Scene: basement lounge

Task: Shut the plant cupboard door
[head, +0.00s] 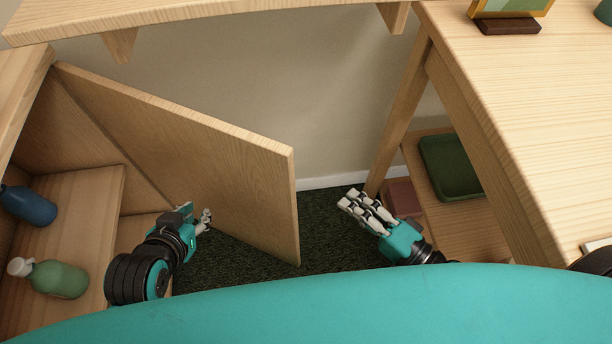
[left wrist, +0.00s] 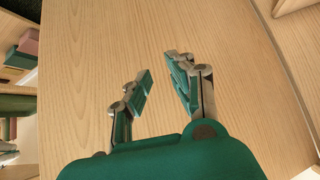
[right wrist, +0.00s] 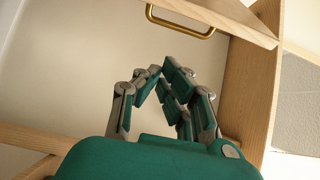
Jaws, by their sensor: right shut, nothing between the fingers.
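The cupboard door (head: 200,145) is a light wooden panel standing wide open in the head view. It swings out from the cupboard (head: 85,190) at the left. My left gripper (head: 207,220) is in front of the door's inner face, low down. In the left wrist view its fingers (left wrist: 162,70) are apart, with the door's wood (left wrist: 100,50) behind them and nothing between. I cannot tell whether they touch it. My right gripper (head: 360,204) is shut and empty, to the right of the door's free edge and apart from it; its fingers (right wrist: 162,75) also show in the right wrist view.
A blue bottle (head: 30,206) and a green bottle (head: 58,279) are in the cupboard. A wooden table (head: 530,110) is at the right, with a green tray (head: 452,165) on its lower shelf. A brass handle (right wrist: 180,25) shows on a wooden panel. Dark carpet lies between.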

